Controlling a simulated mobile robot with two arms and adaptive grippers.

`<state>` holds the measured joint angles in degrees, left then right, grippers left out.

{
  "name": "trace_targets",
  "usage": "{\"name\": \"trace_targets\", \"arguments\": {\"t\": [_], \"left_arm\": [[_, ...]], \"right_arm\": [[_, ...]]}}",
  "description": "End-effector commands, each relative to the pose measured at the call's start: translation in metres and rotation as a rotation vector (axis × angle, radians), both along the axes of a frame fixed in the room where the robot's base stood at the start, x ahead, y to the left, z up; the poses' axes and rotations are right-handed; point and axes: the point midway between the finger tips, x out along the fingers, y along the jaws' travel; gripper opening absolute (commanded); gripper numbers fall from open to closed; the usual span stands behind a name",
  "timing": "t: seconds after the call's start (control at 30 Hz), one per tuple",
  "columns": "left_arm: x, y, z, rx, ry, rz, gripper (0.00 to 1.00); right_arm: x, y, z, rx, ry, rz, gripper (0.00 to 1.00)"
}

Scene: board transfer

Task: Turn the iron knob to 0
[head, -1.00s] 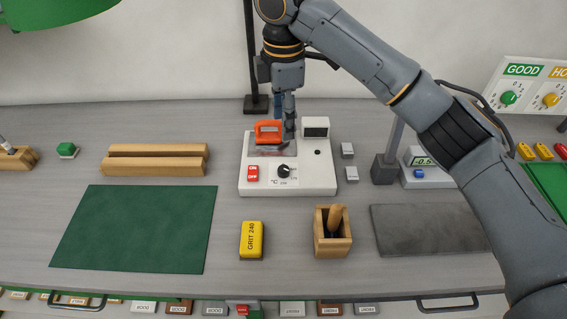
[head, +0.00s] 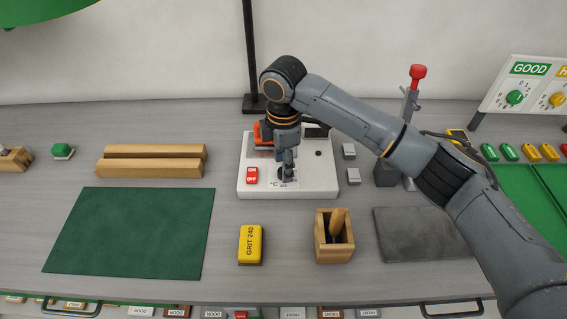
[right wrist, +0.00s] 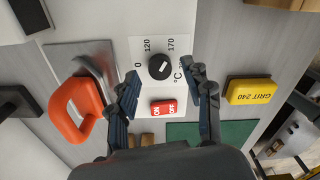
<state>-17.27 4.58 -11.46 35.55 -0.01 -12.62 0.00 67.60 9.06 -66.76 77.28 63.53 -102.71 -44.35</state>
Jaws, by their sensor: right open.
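The black iron knob (right wrist: 159,67) sits on a white dial plate marked 0, 120 and 170 in the right wrist view. A short white mark on it lies slanted; which end is the pointer I cannot tell. My right gripper (right wrist: 165,76) is open, with one finger on each side of the knob in that view; contact is not visible. In the head view the right gripper (head: 288,172) points down over the white iron station (head: 318,183) and hides most of the knob. The orange iron (right wrist: 77,110) rests beside the dial. My left gripper is not in view.
A red ON/OFF switch (right wrist: 164,107) is close to the knob. A yellow grit block (head: 250,244) and a wooden holder (head: 333,250) stand in front of the station. A green mat (head: 130,235) lies to the left and a grey slab (head: 420,234) to the right.

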Motion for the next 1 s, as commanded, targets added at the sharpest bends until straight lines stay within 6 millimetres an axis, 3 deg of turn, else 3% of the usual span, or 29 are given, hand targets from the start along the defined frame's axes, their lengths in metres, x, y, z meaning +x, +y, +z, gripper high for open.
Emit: {"name": "trace_targets", "arguments": {"t": [0.2, 0.47, 0.7, 1.0], "left_arm": [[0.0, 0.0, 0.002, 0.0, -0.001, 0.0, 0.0], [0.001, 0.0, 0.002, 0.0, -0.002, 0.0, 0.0], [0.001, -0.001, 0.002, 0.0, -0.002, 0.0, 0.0], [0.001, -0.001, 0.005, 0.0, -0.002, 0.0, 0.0]], "right_arm": [[0.0, 0.0, -0.014, -0.001, -0.001, 0.0, 0.5], [0.0, 0.0, -0.015, 0.0, -0.001, 0.0, 0.5], [0.0, 0.0, -0.015, 0.0, -0.001, 0.001, 0.01], [0.0, 0.0, -0.014, 0.0, 0.0, 0.02, 0.0]]}}
